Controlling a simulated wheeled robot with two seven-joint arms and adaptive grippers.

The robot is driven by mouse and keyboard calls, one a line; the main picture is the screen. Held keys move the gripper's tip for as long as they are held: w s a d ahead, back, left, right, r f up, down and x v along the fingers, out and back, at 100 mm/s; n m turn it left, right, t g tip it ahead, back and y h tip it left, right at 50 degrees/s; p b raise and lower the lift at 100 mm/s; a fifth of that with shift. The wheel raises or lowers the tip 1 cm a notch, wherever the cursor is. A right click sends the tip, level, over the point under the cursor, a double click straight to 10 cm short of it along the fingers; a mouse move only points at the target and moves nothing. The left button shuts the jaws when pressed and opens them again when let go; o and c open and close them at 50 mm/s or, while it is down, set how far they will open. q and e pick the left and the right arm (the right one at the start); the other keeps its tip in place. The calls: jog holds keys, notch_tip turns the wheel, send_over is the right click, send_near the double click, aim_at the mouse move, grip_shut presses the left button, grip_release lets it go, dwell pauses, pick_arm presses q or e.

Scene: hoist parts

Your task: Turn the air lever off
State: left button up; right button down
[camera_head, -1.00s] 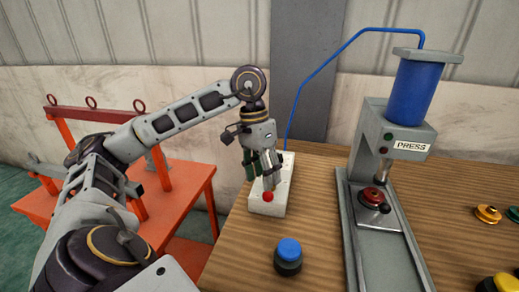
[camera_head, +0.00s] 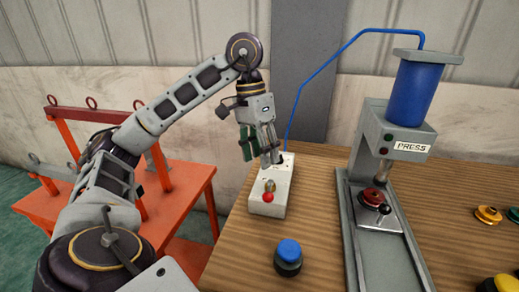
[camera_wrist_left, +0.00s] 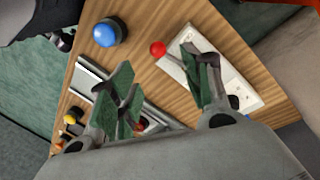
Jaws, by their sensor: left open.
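The air lever has a red ball knob (camera_head: 268,197) and a brass-coloured stem. It sits on a white box (camera_head: 264,210) at the left of the wooden table, with the knob toward the near end. The knob (camera_wrist_left: 157,48) and white box (camera_wrist_left: 240,92) also show in the left wrist view. My left gripper (camera_head: 260,156) is above the box's far part, higher than the knob and apart from it. In the left wrist view, its green-padded fingers (camera_wrist_left: 160,75) are spread and nothing is between them. My right gripper does not show.
A blue-capped button (camera_head: 288,256) stands on the table in front of the box. A grey press (camera_head: 412,142) with a blue cylinder stands to the right, and a blue hose (camera_head: 318,72) runs from its top toward the box. An orange stand (camera_head: 180,190) is at left.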

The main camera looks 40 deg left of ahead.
pick_arm(q)
jog(key=shift+r, duration=0.35)
dwell(0.3)
